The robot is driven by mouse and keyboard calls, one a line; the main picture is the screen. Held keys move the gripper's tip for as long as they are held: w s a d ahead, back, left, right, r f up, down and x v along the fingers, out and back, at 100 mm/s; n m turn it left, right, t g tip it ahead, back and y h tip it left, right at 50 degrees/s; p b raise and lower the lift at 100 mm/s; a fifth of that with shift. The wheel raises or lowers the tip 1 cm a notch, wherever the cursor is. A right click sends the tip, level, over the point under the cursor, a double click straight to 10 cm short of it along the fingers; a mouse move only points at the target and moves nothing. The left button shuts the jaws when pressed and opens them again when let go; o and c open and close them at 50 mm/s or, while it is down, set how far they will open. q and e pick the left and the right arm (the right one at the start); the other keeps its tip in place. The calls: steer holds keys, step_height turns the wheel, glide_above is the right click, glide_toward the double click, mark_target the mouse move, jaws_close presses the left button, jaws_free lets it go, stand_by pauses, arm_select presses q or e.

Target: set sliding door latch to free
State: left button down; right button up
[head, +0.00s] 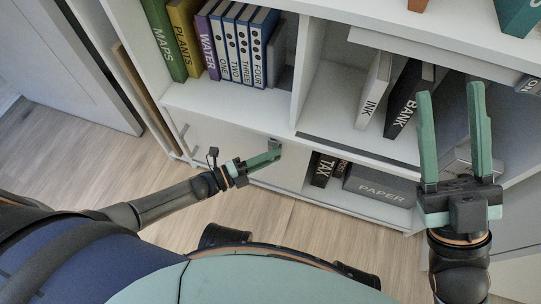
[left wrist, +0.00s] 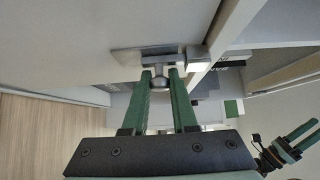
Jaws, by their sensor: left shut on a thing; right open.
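The sliding door (head: 220,139) is a pale panel across the lower left of the white shelf desk. A small grey metal latch (head: 274,143) is at its right end, mostly hidden by my gripper in the head view. In the left wrist view the latch shows as a plate, a rounded knob (left wrist: 161,81) and a square block (left wrist: 194,58) to the right. My left gripper (head: 276,153) is shut on the knob; it also shows in the left wrist view (left wrist: 161,78). My right gripper (head: 450,93) is open and empty in front of the right shelves.
Upright binders labelled MAPS (head: 165,40) to FOUR stand on the upper left shelf. INK (head: 373,90) and BANK (head: 403,97) binders stand to the right. TAX (head: 322,169) and PAPER (head: 380,186) boxes sit on the lower shelf. The wooden floor (head: 290,225) in front is open.

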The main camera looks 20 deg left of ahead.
arm_select(q)
steer(key=shift+a+f, duration=0.1)
steer(key=shift+f, duration=1.4)
steer(key=c, duration=1)
jaws_free()
steer(key=shift+f, duration=0.1)
steer(key=p+v, duration=0.2)
steer(key=v, duration=1)
steer(key=shift+s, duration=0.25)
